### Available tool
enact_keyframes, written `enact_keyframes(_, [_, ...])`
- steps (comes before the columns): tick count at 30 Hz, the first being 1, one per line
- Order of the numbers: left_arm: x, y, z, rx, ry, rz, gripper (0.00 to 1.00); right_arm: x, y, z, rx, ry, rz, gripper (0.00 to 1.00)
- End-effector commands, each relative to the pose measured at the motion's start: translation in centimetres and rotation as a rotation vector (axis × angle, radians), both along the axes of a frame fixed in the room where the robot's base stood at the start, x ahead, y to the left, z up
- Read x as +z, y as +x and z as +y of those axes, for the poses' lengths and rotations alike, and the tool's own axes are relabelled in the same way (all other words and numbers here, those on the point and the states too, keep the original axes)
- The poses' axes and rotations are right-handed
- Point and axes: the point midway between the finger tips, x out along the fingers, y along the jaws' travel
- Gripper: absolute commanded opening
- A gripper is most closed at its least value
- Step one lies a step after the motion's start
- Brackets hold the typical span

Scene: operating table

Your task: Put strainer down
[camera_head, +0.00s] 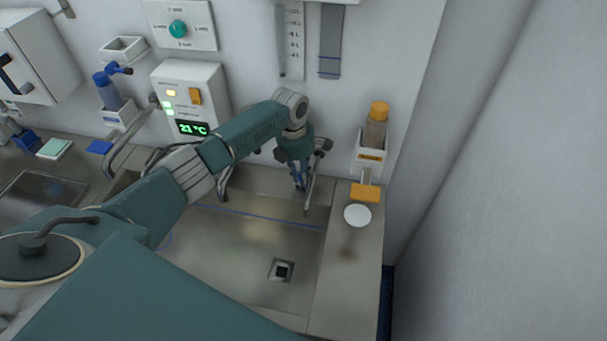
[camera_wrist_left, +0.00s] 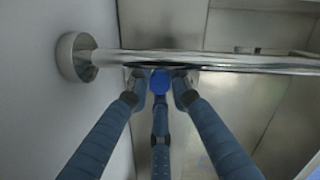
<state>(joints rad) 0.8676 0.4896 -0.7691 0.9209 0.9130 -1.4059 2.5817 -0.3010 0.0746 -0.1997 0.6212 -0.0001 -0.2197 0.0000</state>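My left gripper (camera_head: 302,180) reaches over the back of the steel sink (camera_head: 225,250), close to the wall, with its fingers pointing down. In the left wrist view its blue fingers (camera_wrist_left: 160,92) come together near a round blue piece (camera_wrist_left: 160,82), just in front of a metal bar (camera_wrist_left: 225,60). I cannot tell whether that piece is held or part of the gripper. No strainer can be made out clearly. A small square drain (camera_head: 282,270) with a dark middle sits in the sink floor. My right gripper does not show.
A curved metal bar (camera_head: 311,192) stands right beside the left gripper. An orange-capped dispenser (camera_head: 375,125) hangs on the wall at right, above a white round patch (camera_head: 357,215) on the counter. A control box (camera_head: 190,95) is on the wall at left. The front right counter is clear.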

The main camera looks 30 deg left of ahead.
Motion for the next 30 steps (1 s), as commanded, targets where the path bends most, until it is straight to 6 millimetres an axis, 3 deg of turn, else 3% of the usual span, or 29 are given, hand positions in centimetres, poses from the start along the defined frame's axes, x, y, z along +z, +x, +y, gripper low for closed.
enact_keyframes(3, [0.0, 0.0, 0.0, 0.000, 0.000, 0.000, 0.38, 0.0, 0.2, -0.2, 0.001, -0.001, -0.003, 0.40])
enact_keyframes(14, [0.7, 0.0, 0.0, -0.001, -0.001, -0.001, 0.38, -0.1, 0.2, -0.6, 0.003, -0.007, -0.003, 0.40])
enact_keyframes(30, [10.7, -0.7, 0.7, -0.001, -0.001, -0.003, 0.38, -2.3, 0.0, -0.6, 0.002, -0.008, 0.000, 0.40])
